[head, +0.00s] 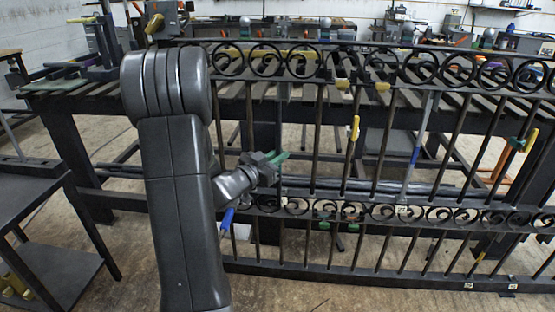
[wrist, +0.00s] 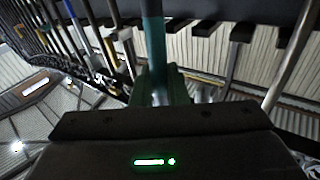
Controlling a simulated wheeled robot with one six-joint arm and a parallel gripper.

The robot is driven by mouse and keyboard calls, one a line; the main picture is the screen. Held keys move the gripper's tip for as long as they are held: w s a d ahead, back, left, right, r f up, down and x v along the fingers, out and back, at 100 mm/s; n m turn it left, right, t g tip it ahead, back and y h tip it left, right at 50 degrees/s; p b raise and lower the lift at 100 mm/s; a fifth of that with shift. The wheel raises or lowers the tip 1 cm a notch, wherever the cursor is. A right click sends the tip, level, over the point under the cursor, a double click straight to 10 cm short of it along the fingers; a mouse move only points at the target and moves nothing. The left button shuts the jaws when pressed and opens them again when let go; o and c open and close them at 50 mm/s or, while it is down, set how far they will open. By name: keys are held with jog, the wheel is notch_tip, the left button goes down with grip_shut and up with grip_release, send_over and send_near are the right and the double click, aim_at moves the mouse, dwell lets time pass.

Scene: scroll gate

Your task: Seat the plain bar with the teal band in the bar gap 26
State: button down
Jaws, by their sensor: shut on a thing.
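My gripper (head: 280,158) is at the left part of the dark scroll gate (head: 345,208), between its upper and lower scroll rows. In the wrist view, my gripper (wrist: 165,88) is shut on the plain bar, whose teal band (wrist: 153,42) rises upright from between the dark green fingers. The bar's lower part is hidden by the gripper. In the head view I cannot clearly separate the held bar from the gate bars.
A light bar with a blue band (head: 416,154) stands in the gate to the right. Yellow clamps (head: 355,128) and a green-yellow clamp (head: 523,142) sit on other bars. A long slatted bench (head: 105,92) lies behind the gate. A dark cart (head: 50,265) stands at left.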

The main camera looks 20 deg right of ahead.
jog(key=w+d+p, duration=0.1)
jog(key=w+d, duration=0.5)
jog(key=w, duration=0.4)
jog(key=shift+w+d+f+p, duration=0.2)
jog(key=shift+f+p, duration=0.1)
jog(key=shift+p, duration=0.1)
dwell(0.7)
dwell(0.4)
jog(key=shift+f+b, duration=0.6)
jog(key=shift+f, duration=0.4)
dwell(0.8)
jog(key=shift+w+d+r+n+y+p, duration=0.1)
jog(key=shift+w+d+p, duration=0.15)
jog(key=shift+p, duration=0.3)
jog(key=shift+w+d+f+n+y+p, duration=0.1)
jog(key=shift+w+p, duration=0.3)
jog(key=shift+p, duration=0.2)
jog(key=shift+w+d+r+n+y+p, duration=0.1)
jog(key=shift+w+d+p, duration=0.15)
jog(key=shift+p, duration=0.3)
dwell(0.8)
jog(key=c, duration=1.3)
grip_release()
jog(key=shift+w, duration=0.1)
jog(key=shift+c, duration=0.2)
jog(key=shift+f, duration=0.2)
jog(key=p+v, duration=0.1)
jog(key=v, duration=1.3)
jog(key=shift+r, duration=0.2)
